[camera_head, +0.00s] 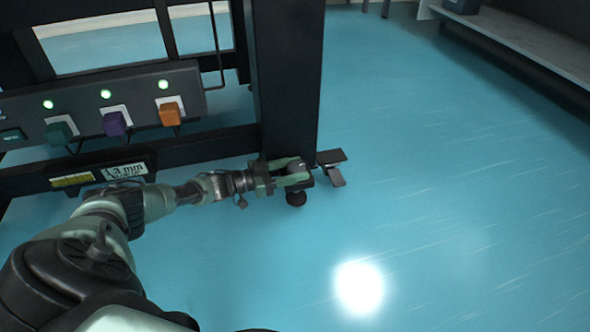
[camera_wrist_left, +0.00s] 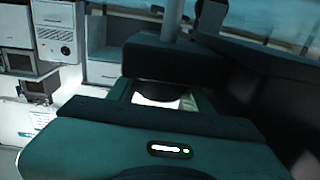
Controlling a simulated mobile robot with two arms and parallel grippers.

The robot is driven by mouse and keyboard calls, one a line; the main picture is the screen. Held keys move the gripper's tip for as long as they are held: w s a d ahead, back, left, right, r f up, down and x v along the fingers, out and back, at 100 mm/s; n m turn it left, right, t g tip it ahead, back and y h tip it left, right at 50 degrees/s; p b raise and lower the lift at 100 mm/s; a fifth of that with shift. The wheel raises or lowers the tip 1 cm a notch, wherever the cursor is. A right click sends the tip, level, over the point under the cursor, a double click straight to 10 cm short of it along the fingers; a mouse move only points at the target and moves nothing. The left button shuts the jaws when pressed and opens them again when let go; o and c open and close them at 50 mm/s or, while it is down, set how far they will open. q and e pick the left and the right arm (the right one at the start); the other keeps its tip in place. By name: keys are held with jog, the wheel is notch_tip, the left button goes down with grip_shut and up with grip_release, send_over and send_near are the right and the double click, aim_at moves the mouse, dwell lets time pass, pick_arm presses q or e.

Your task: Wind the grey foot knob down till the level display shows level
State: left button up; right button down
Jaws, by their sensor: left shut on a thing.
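The level display (camera_head: 124,171) is a pale panel with dark digits on the table's lower rail. It seems to read 1.3 mm; any sign before it is unclear. My left gripper (camera_head: 298,174) reaches in low from the left to the foot of the black table leg. It is shut on the grey foot knob (camera_head: 296,168), which is mostly hidden by the fingers. In the left wrist view the gripper body and fingers fill the middle, with a dark rounded shape and a bright patch between them. My right gripper is in neither view.
A black ball-shaped part (camera_head: 296,198) sits just below the gripper. A dark pedal-like bracket (camera_head: 332,166) sticks out right of the leg. A panel (camera_head: 100,105) with green, purple and orange knobs and lit green lamps is above. The blue floor (camera_head: 450,200) to the right is clear.

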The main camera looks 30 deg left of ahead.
aim_at(287, 171)
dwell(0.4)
pick_arm(q)
jog(key=o, duration=1.1)
jog(key=shift+s+a, duration=0.1)
jog(key=shift+s+a+p, duration=0.2)
jog(key=shift+s+p, duration=0.05)
jog(key=shift+p, duration=0.1)
jog(key=p+v, duration=0.2)
jog(key=v, duration=0.4)
jog(key=shift+s+a+p, duration=0.1)
jog(key=shift+a+p, duration=0.05)
jog(key=shift+p, duration=0.25)
jog(key=shift+s+a, duration=0.25)
jog(key=shift+s, duration=0.05)
